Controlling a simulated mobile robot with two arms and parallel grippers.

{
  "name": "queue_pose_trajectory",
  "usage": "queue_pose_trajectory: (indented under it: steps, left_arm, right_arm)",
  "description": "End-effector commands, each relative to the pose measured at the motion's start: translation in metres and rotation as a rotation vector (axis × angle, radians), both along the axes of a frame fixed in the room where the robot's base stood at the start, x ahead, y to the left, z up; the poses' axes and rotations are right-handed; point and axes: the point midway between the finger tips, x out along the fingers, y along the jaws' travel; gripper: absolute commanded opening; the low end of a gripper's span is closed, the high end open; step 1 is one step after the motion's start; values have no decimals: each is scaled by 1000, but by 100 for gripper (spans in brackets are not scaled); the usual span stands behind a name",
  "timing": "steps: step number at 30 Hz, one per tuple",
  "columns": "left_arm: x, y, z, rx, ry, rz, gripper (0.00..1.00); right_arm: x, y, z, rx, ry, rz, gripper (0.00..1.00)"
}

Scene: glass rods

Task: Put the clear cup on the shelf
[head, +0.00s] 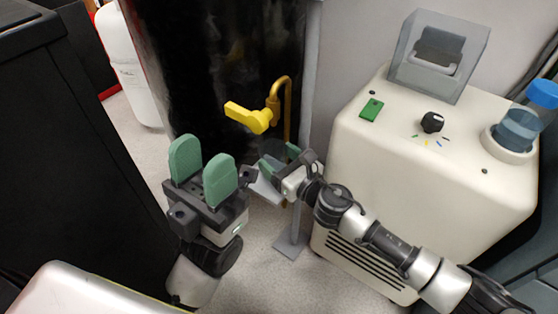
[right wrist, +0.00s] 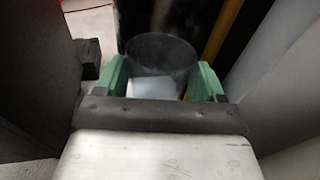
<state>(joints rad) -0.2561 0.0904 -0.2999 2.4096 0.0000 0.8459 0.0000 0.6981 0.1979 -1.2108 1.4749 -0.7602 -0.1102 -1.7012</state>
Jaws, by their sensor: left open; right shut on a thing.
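The clear cup (right wrist: 161,52) is between the green fingers of my right gripper (right wrist: 161,78) in the right wrist view, its round rim facing up. In the head view the cup (head: 272,149) is a faint, dark see-through shape at my right gripper (head: 279,158), just below the yellow tap. My right gripper is shut on it. My left gripper (head: 202,172) is open and empty, its two green fingers pointing up, to the left of the cup. I cannot clearly make out a shelf in either view.
A yellow tap (head: 252,117) on a bent pipe stands before a dark panel (head: 215,60). A cream machine (head: 385,165) with a knob (head: 432,122) and a blue-capped bottle (head: 521,127) is at right. A black cabinet (head: 60,150) stands at left. A grey foot (head: 291,245) is on the floor.

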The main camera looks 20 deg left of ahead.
Motion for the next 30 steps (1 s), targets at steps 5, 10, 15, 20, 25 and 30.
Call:
queue_pose_trajectory:
  steps: [5, 10, 15, 20, 25, 30]
  left_arm:
    - [1, 0, 0, 2, -11, 0, 43]
    - [1, 0, 1, 1, -12, 0, 43]
    - [1, 0, 2, 1, -12, 0, 43]
    - [0, 0, 7, -1, -15, -1, 43]
    - [-5, 1, -3, -1, 40, -2, 43]
    - [-8, 1, -3, -4, 59, -3, 43]
  right_arm:
    - [0, 0, -5, 1, 1, 0, 42]
    - [0, 0, -4, 1, 1, 0, 80]
    - [0, 0, -4, 1, 1, 0, 80]
    - [-1, -1, 3, -1, 1, 0, 80]
    - [-18, -29, 2, -1, 3, -2, 80]
    - [-39, -61, 1, -1, 4, -2, 80]
